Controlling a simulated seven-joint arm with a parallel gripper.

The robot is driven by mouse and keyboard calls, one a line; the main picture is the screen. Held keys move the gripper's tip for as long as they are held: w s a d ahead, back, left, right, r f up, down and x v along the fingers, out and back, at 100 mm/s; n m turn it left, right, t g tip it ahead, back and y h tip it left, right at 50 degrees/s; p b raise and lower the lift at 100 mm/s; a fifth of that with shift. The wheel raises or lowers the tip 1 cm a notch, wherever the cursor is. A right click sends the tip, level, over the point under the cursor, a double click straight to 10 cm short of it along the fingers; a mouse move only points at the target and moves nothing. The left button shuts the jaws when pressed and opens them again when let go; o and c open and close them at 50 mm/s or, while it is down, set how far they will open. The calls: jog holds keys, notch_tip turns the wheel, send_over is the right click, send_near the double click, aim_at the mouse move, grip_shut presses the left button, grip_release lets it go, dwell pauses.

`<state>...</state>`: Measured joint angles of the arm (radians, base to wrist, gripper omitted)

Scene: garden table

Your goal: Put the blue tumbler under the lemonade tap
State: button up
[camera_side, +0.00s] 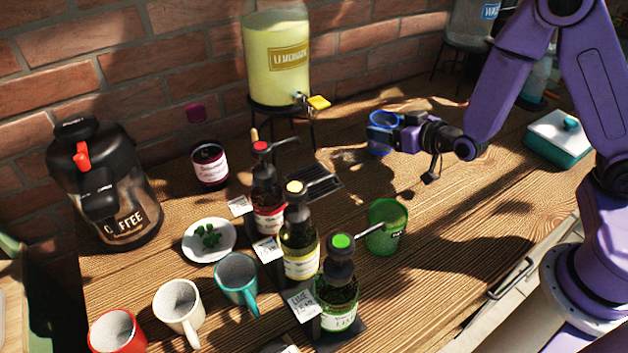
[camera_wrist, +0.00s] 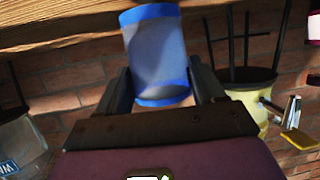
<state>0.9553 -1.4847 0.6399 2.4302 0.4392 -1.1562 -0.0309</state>
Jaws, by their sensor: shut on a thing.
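The blue tumbler (camera_side: 379,151) is held between the fingers of my gripper (camera_side: 385,131), right of the lemonade dispenser (camera_side: 275,55). In the wrist view, the blue tumbler (camera_wrist: 156,52) sits between both dark fingers of my gripper (camera_wrist: 165,88), with the picture upside down. I cannot tell whether its base clears the table. The lemonade tap (camera_side: 317,102) has a yellow handle and is to the left of the tumbler; it also shows in the wrist view (camera_wrist: 297,138). The dispenser stands on a dark metal stand.
A dark slatted tray (camera_side: 325,181) lies below the tap. A green tumbler (camera_side: 386,240) and several pump bottles (camera_side: 299,250) stand nearer the front. A water dispenser (camera_side: 472,22) is at the back right. A teal-and-white box (camera_side: 556,142) is right. Table between tap and tumbler looks clear.

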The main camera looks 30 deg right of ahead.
jog(key=a+n+y, duration=0.1)
jog(key=a, duration=0.1)
jog(key=w+a+r+n+y, duration=0.1)
jog(key=a, duration=0.2)
jog(key=a+n+g+y, duration=0.1)
jog(key=a, duration=0.2)
jog(key=shift+w+r+y, duration=0.3)
jog(key=shift+r+y, duration=0.1)
jog(key=shift+a+r+n+g+y, duration=1.6)
jog(key=shift+a+r+n+y, duration=0.75)
jog(key=shift+a, duration=2.3)
jog(key=shift+s+f, duration=0.2)
jog(key=shift+f, duration=1.75)
jog(key=shift+s+f, duration=0.2)
jog(key=shift+f, duration=1.7)
jog(key=shift+f, duration=0.15)
jog(key=o, duration=1.2)
jog(key=shift+c, duration=0.2)
